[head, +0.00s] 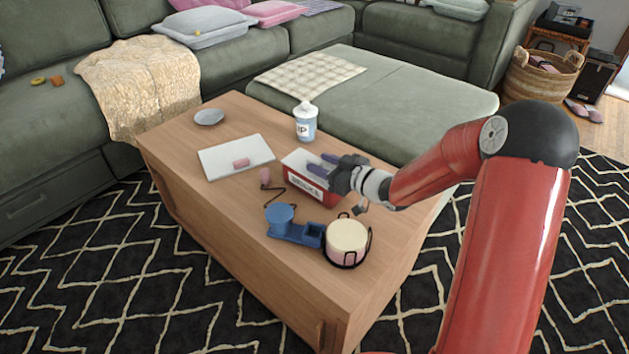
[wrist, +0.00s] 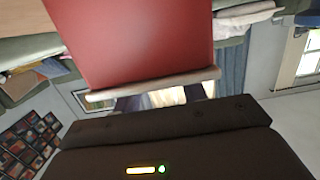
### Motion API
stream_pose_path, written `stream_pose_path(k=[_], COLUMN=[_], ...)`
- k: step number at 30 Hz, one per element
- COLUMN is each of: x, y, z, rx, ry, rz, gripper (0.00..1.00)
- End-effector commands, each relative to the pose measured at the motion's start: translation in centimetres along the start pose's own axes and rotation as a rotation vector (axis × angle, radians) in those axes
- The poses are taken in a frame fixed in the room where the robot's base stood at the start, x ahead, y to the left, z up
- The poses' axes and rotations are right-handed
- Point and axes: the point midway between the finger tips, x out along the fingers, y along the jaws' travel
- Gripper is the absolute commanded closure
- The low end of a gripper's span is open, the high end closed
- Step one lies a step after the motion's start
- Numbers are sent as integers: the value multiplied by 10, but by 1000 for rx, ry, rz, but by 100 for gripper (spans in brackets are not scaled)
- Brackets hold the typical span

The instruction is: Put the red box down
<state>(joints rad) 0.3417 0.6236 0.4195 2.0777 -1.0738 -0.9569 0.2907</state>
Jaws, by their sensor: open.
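The red box (head: 316,187) has a white top and a white label on its front. It appears to rest on the wooden coffee table (head: 190,140), near its right edge. My gripper (head: 322,164) is open, with its two purplish fingers over the box's top. In the wrist view the red box (wrist: 135,40) fills the upper middle, with its pale edge facing my gripper (wrist: 162,100). The fingers are partly hidden behind that edge. I cannot tell whether they touch the box.
A blue tape dispenser (head: 296,231) and a round pale container in a black holder (head: 347,240) stand in front.

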Motion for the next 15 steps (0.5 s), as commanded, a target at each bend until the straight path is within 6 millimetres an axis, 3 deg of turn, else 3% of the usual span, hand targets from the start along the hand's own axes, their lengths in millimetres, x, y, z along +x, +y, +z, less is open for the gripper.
stream_pose_path(k=[5, 12, 15], x=[27, 30, 30], y=[-2, -2, -2], z=[1, 0, 0], rx=[0, -1, -1], ry=[0, 0, 0], rz=[-3, 0, 0], gripper=[58, 58, 70])
